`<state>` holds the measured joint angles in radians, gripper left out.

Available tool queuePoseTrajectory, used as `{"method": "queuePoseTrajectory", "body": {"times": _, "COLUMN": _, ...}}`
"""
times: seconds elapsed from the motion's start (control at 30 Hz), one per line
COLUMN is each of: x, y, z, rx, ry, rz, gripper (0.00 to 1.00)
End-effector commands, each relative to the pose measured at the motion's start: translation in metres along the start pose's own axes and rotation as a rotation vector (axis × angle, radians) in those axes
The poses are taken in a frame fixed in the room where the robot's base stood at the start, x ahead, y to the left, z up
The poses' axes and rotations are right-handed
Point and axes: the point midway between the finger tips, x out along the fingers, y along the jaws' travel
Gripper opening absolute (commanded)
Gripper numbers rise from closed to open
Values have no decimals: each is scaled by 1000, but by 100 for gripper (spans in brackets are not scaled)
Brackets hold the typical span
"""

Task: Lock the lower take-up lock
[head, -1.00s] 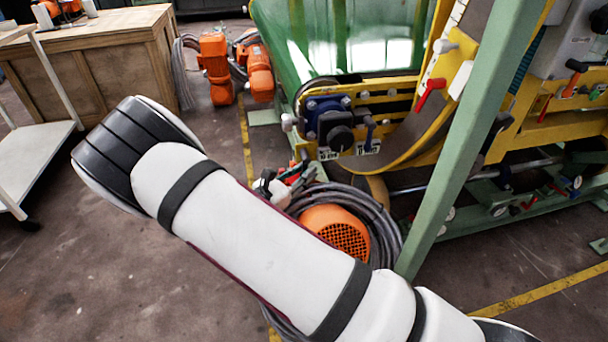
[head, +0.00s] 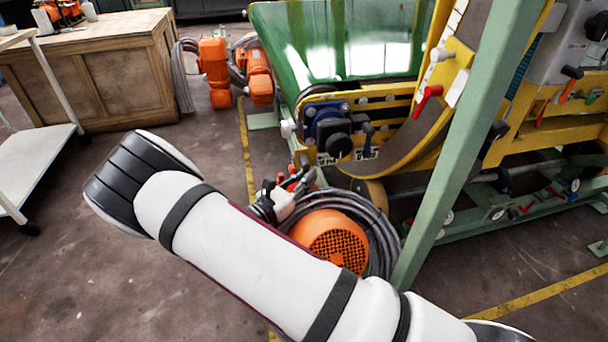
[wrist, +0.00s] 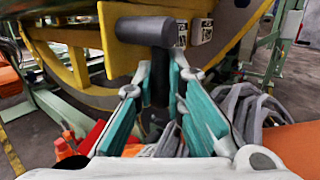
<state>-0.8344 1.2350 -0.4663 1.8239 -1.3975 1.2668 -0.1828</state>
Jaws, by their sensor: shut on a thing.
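A dark grey T-shaped handle (wrist: 152,31) stands upright in the middle of the wrist view, with a thick crossbar on top of a dark stem. My gripper (wrist: 155,88), with teal fingers, is shut on this stem below the crossbar. In the head view my gripper (head: 284,203) is small and partly hidden behind my own white arm, low in front of the machine. A blue handle (head: 367,135) sits on the yellow frame beside a black knob (head: 339,146). I cannot tell which of these is the lower take-up lock.
The yellow machine frame (wrist: 78,62) is close ahead. An orange motor (head: 331,236) and coiled grey hoses (head: 385,215) lie by my gripper. A green post (head: 443,160) stands to the right.

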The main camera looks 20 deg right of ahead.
Motion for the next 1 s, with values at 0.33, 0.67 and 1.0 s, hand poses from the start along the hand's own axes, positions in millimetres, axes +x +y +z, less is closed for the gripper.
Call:
{"method": "queuePoseTrajectory", "body": {"times": 0.33, "x": 0, "y": 0, "z": 0, "rx": -8, "ry": -11, "rz": 1, "gripper": 14}}
{"method": "queuePoseTrajectory", "body": {"times": 0.67, "x": 0, "y": 0, "z": 0, "rx": -7, "ry": -10, "rz": 1, "gripper": 21}}
{"method": "queuePoseTrajectory", "body": {"times": 1.0, "x": -43, "y": 1, "z": -1, "rx": -7, "ry": -8, "rz": 5, "gripper": 21}}
